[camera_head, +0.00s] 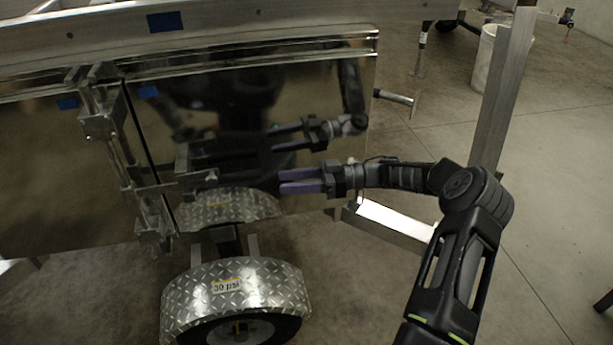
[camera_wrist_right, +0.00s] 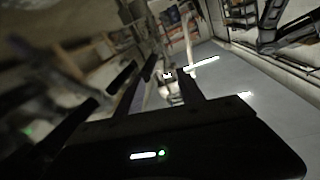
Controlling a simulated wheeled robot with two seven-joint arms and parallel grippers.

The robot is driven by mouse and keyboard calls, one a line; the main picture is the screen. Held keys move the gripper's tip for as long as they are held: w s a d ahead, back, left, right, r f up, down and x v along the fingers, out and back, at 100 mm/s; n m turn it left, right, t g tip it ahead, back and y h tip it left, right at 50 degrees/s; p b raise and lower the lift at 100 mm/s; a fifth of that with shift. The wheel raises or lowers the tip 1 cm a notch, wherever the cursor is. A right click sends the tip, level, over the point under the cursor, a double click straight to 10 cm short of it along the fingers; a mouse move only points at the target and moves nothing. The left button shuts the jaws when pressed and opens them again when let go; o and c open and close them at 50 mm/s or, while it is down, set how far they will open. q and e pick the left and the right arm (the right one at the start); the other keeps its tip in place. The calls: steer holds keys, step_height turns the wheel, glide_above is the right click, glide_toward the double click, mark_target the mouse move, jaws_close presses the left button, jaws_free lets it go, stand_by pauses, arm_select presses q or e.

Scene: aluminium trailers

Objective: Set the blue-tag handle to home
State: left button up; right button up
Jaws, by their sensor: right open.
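A metal latch assembly (camera_head: 122,160) runs down the seam between two shiny panels on the trailer side. A handle (camera_head: 195,178) sticks out to the right from the latch's lower part. My right gripper (camera_head: 283,182) points left toward the handle. Its purple fingers are apart and empty, with a gap to the handle. The fingers also show, blurred, in the right wrist view (camera_wrist_right: 160,82). My left gripper is not in view.
The shiny panel (camera_head: 330,90) mirrors my arm and gripper. Below is a diamond-plate fender (camera_head: 235,285) marked "30 psi" over a wheel (camera_head: 240,330). A metal post (camera_head: 503,85) stands at right. Another blue tag (camera_head: 165,22) is on the upper rail.

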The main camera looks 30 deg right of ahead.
steer(key=v, duration=0.4)
steer(key=shift+w, duration=0.1)
stand_by(0.3)
stand_by(0.6)
